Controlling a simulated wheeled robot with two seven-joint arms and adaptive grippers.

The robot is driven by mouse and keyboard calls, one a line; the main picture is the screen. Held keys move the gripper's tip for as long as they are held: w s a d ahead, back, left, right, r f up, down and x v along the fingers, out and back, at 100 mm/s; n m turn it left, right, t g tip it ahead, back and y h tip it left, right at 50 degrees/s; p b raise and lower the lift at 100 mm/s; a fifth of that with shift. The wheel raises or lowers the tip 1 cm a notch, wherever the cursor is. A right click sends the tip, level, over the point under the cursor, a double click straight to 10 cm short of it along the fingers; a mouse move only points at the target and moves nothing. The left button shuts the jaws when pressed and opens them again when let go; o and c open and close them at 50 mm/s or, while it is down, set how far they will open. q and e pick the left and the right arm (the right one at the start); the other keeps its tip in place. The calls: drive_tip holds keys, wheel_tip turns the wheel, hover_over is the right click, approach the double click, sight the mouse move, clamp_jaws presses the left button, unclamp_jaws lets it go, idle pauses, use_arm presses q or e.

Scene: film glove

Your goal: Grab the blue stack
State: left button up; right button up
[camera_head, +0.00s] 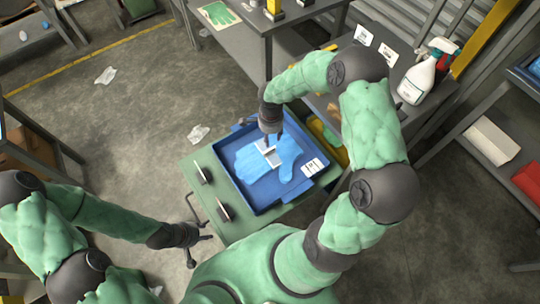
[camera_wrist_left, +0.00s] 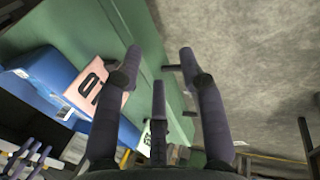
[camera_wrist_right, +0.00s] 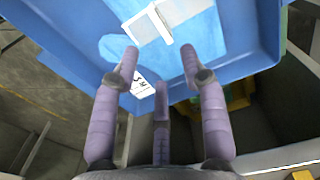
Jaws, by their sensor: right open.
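The blue stack (camera_head: 254,162) looks like flat blue gloves with a white band (camera_head: 268,153) around it. It lies in a blue tray (camera_head: 257,206) on a green cart. In the right wrist view the stack (camera_wrist_right: 196,18) shows at the top, beyond the fingertips. My right gripper (camera_head: 271,139) is above the stack, near the band, with its fingers apart and nothing between them; in the head view it hides a part of the stack. My left gripper (camera_head: 206,239) is off the cart's near left side, open and empty; its fingers also show apart in the left wrist view (camera_wrist_left: 160,58).
A white label (camera_head: 314,167) sits at the tray's right side. A shelf with a spray bottle (camera_head: 417,79) stands at the right. The floor at the left is mostly clear.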

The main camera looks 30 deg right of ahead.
sight(272, 149)
wheel_tip(272, 149, down, 6)
drive_tip(key=shift+r+b, duration=0.15)
drive_tip(key=shift+b, duration=0.75)
wheel_tip(272, 149, down, 5)
drive_tip(key=shift+d+r+b, duration=0.1)
drive_tip(key=shift+d+b, duration=0.05)
drive_tip(key=shift+b, duration=1)
clamp_jaws()
